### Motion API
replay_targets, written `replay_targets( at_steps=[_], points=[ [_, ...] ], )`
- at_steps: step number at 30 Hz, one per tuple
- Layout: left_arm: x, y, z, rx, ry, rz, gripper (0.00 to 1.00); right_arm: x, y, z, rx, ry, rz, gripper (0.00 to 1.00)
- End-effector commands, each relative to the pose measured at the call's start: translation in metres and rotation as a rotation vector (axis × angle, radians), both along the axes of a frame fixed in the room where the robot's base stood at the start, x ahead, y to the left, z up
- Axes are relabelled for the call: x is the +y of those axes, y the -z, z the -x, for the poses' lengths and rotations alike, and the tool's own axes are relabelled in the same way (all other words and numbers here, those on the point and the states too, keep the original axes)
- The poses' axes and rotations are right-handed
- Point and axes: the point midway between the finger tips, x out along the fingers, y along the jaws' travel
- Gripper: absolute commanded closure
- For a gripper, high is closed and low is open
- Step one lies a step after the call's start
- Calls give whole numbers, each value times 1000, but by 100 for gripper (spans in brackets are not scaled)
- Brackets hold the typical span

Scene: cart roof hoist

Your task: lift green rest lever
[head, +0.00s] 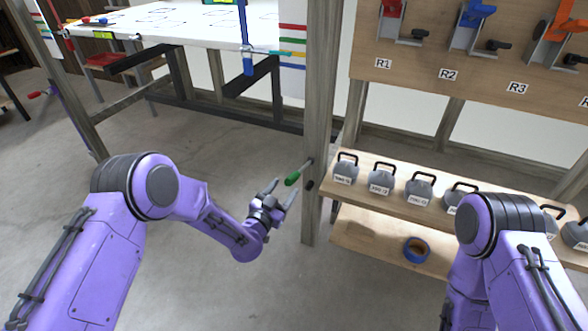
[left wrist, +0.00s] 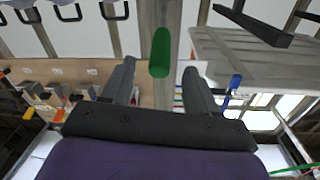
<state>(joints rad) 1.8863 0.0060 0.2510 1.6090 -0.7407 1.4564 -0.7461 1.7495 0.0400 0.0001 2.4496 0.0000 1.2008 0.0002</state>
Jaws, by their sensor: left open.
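The green rest lever (head: 292,179) has a green grip on a thin metal rod. The rod comes out of the grey wooden post (head: 317,120), and the lever slants down to the left. My left gripper (head: 282,190) is open and empty, just left of and slightly below the green grip. In the left wrist view the green grip (left wrist: 160,52) shows between and beyond the two open fingers (left wrist: 160,85). It does not look gripped. My right gripper is not in view; only my right arm shows at the lower right of the head view.
Right of the post, a shelf holds several grey weights (head: 380,181) with black handles. A blue tape roll (head: 417,250) lies on the lower shelf. A board above carries red, blue and orange clamps (head: 470,25). A white table panel (head: 170,20) stands behind. The floor at left is clear.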

Motion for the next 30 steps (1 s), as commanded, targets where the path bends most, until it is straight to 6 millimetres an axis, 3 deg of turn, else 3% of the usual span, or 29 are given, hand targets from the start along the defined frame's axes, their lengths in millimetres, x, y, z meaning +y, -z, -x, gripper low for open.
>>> replay_targets(
  at_steps=[3, 9, 20, 21, 26, 30],
  points=[
    [-10, 2, -27, -2, -3, 3, 41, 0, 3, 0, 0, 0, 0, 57],
    [-24, 3, -60, 1, -2, 2, 41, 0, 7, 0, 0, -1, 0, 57],
    [-28, 1, -70, 5, -2, 1, 41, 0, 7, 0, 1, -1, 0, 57],
    [-28, 1, -70, 5, -2, 1, 44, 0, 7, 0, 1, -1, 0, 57],
    [-28, 1, -70, 5, -2, 1, 96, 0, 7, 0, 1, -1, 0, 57],
    [-28, 1, -70, 5, -2, 0, 100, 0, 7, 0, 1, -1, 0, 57]
  ],
)
